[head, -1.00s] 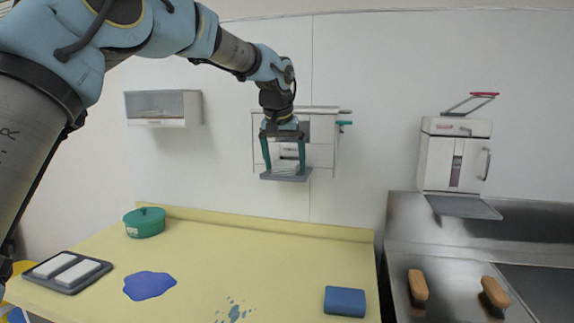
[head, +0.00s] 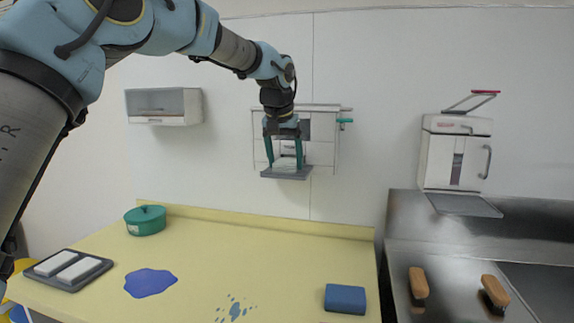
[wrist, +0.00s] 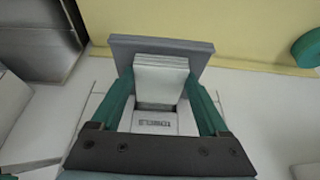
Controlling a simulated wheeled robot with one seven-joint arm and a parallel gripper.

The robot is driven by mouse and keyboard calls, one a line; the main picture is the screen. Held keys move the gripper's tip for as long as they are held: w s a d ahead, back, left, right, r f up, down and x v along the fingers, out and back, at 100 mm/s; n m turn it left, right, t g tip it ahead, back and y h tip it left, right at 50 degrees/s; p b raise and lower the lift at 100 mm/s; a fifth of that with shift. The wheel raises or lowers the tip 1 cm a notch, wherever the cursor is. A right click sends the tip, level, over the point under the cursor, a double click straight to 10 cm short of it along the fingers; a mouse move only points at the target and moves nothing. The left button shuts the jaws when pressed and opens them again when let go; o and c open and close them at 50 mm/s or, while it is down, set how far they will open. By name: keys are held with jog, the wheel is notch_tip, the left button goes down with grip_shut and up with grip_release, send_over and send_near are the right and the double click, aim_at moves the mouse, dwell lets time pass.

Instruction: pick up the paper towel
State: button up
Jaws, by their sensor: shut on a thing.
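The paper towel is a white folded stack (wrist: 161,78) in the mouth of a wall dispenser, above the dispenser's grey tray (head: 286,173). The tray also shows in the wrist view (wrist: 202,50). My gripper (head: 285,164) reaches down in front of the dispenser, its green fingers shut on the sides of the stack. The fingers also flank it in the wrist view (wrist: 161,86). The dispenser's white body (head: 322,152) is partly hidden behind my gripper. In the head view the towel is small and mostly covered by the fingers.
Below is a yellow counter (head: 215,255) with a green pot (head: 146,221), a tray of white blocks (head: 66,271), blue spills (head: 150,282) and a blue sponge (head: 345,299). At right, a second wall dispenser (head: 455,155) hangs above a metal counter with two brushes (head: 418,283).

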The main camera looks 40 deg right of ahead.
aim_at(285, 163)
notch_tip(285, 163, up, 10)
jog(key=shift+b, duration=0.45)
